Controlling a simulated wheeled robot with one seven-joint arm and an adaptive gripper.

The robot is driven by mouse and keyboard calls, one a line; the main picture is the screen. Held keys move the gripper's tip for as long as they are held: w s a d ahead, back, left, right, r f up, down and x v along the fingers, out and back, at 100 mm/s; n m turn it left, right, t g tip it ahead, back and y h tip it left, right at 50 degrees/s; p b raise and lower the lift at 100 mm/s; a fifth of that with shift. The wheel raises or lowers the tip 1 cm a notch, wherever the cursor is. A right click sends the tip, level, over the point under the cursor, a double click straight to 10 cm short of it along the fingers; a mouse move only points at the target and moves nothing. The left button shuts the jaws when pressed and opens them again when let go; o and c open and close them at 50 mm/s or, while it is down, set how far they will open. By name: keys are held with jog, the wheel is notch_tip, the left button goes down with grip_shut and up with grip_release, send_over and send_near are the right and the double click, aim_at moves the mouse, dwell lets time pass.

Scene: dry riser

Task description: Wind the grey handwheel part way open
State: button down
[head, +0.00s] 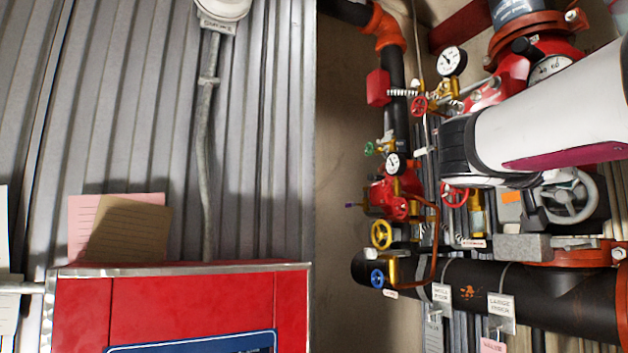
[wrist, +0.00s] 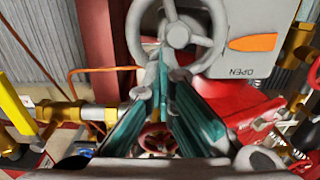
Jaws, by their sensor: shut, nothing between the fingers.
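The grey handwheel (head: 570,197) is at the right of the head view, below my white arm, with spokes and a round rim. In the wrist view the handwheel (wrist: 178,36) is at the top centre, its upper rim cut off by the frame. My gripper (wrist: 164,82) has its teal-padded fingers drawn together with nothing between them. The tips point at the hub and lower rim of the wheel; I cannot tell whether they touch it. In the head view I cannot make out the fingers clearly.
A grey housing (wrist: 250,45) marked OPEN, with an orange patch, is right of the wheel. A yellow-brass pipe (wrist: 75,115) runs at the left. Red, yellow and blue handwheels (head: 381,234), gauges (head: 453,61) and a black pipe (head: 460,285) crowd nearby. A red cabinet (head: 180,310) stands left.

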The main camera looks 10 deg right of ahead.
aim_at(541, 203)
jog(key=w+p, duration=0.1)
jog(key=w+a+f+p, duration=0.1)
jog(key=w+p, duration=0.1)
jog(key=w+f+p, duration=0.1)
jog(key=shift+w+a, duration=0.15)
jog(key=shift+w, duration=0.25)
notch_tip(541, 203, down, 2)
jog(key=shift+p, duration=0.65)
jog(key=shift+a+f+b, duration=0.1)
jog(key=shift+a+b, duration=0.4)
jog(key=shift+b, duration=0.2)
jog(key=shift+b+v, duration=0.75)
jog(key=shift+v, duration=0.4)
jog(key=shift+s+a+r, duration=0.15)
jog(key=shift+a+r, duration=0.05)
jog(key=shift+a, duration=0.1)
